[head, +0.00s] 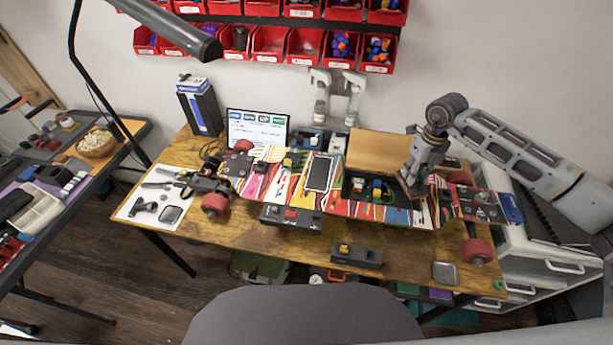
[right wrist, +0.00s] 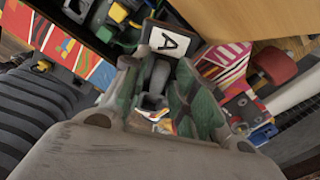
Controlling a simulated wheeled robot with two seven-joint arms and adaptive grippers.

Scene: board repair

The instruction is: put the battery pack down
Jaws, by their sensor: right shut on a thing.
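My right gripper (head: 410,186) is over the right end of the open compartment in the colourful skateboard deck (head: 262,180). In the right wrist view its fingers (right wrist: 157,100) are closed in around a dark piece with a white label marked "A", which I take as the battery pack (right wrist: 172,40). Most of the pack is hidden by the fingers, and in the head view the gripper covers it. I cannot tell whether it touches the compartment floor. The compartment (head: 352,196) holds yellow, green and blue parts. My left gripper is not in view.
A brown lid panel (head: 380,152) stands behind the compartment. Dark boxes, one with red (head: 290,217) and one with yellow (head: 357,255), lie in front of the deck. A small screen (head: 258,128) stands behind. The wooden table (head: 225,245) has bare space at front left.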

